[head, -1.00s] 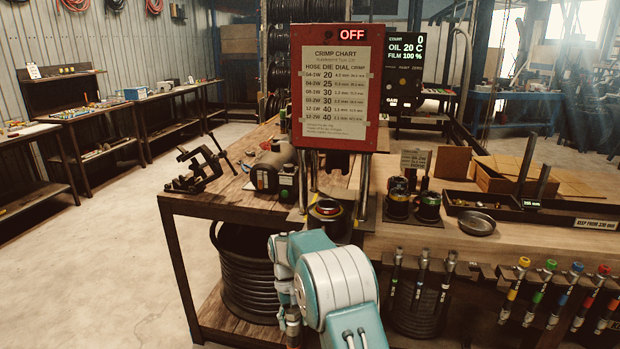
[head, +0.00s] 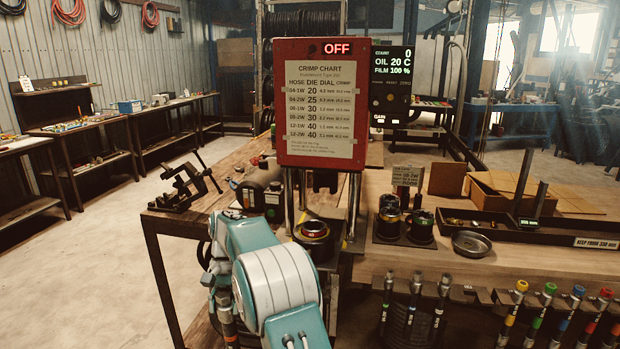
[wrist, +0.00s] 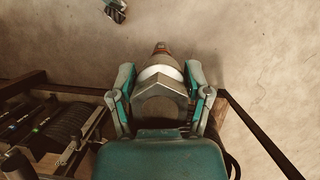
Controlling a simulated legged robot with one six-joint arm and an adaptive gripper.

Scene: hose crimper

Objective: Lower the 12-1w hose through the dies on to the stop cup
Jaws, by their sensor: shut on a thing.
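My gripper (wrist: 160,78) is shut on the hose in the wrist view. The held piece, which I take to be the 12-1w hose (wrist: 161,74), shows a white band and a brownish end pointing away over the floor. In the head view my teal arm hides most of the gripper, at the lower left of the press. The dies (head: 315,229) sit as a dark round ring with a coloured rim, low between the press posts under the red crimp chart panel (head: 323,105). The held hose is left of the dies and apart from them. I cannot make out the stop cup.
The press posts (head: 353,205) flank the dies. A vise (head: 185,188) and a dark motor unit (head: 262,188) stand to the left. Spare die sets (head: 420,226), a metal dish (head: 471,243) and a black tray (head: 580,233) are to the right. Several hoses hang along the front edge.

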